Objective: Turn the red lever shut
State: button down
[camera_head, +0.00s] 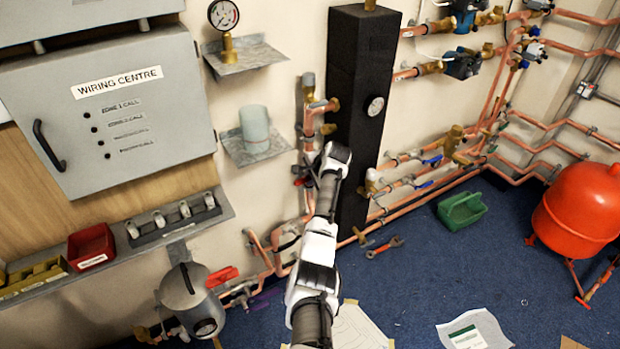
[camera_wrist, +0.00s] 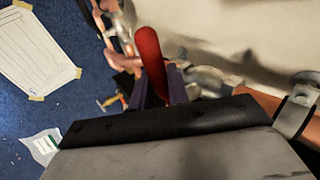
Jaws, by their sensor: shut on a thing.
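In the wrist view the red lever (camera_wrist: 150,57) stands up between the two dark purple fingers of my gripper (camera_wrist: 158,90). The fingers are closed on it from both sides, and its rounded end sticks out past them. The lever's lower part and the valve under it are mostly hidden by the fingers and the gripper body. In the head view my arm reaches up to the copper pipework left of the tall black block, and its end covers most of the grip. A small red bit (camera_head: 297,182) shows there, too small to identify.
Copper pipes run close to my gripper, one with a grey clip (camera_wrist: 296,104). The black block (camera_head: 362,110) stands right beside my arm. A grey shelf with a cylinder (camera_head: 254,126) is to the left.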

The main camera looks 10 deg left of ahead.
jog(key=c, duration=1.4)
grip_release()
jog(key=shift+r, duration=0.1)
jog(key=b+v, duration=0.2)
jog(key=v, duration=1.2)
jog(key=shift+w, duration=0.1)
